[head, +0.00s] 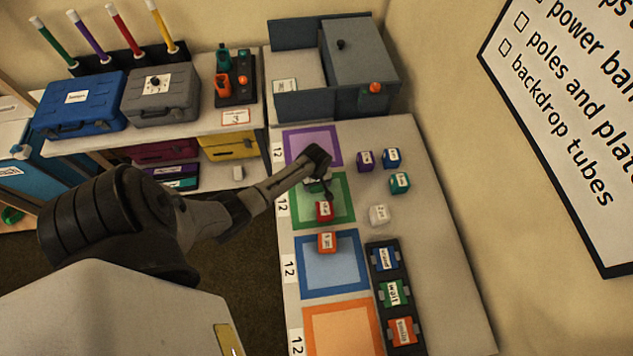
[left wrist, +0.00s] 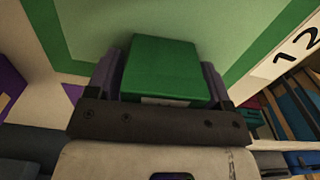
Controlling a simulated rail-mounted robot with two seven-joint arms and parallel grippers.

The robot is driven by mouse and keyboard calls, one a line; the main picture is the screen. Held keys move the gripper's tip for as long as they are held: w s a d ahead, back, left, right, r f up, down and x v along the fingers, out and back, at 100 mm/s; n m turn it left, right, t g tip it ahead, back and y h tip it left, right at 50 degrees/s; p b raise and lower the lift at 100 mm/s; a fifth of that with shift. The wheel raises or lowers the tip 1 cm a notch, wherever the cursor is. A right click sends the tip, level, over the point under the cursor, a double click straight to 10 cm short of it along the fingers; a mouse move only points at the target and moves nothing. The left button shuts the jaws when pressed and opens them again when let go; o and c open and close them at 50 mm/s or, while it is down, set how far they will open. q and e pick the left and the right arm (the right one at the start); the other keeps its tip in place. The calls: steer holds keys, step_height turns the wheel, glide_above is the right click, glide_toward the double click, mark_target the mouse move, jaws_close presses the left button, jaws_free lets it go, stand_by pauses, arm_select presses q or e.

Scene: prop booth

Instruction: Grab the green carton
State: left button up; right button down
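In the left wrist view a green carton (left wrist: 163,70) sits between the two fingers of my left gripper (left wrist: 160,78), which touch or nearly touch its sides and look closed on it. Part of a pale label shows at its near edge. In the head view my left gripper (head: 319,180) is low over the far part of the green-bordered square (head: 341,187), and it mostly hides the carton there. I cannot tell whether the carton touches the square. My right gripper is in neither view.
A red carton (head: 325,211) stands close to the left gripper, with an orange carton (head: 327,243) nearer. Purple (head: 365,161), blue (head: 391,158), teal (head: 399,183) and white (head: 379,215) cartons stand to the right. A black tray (head: 375,310) holds labelled cartons. A grey-blue box stands behind (head: 360,62).

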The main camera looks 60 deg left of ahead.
arm_select(q)
steer(key=c, duration=0.8)
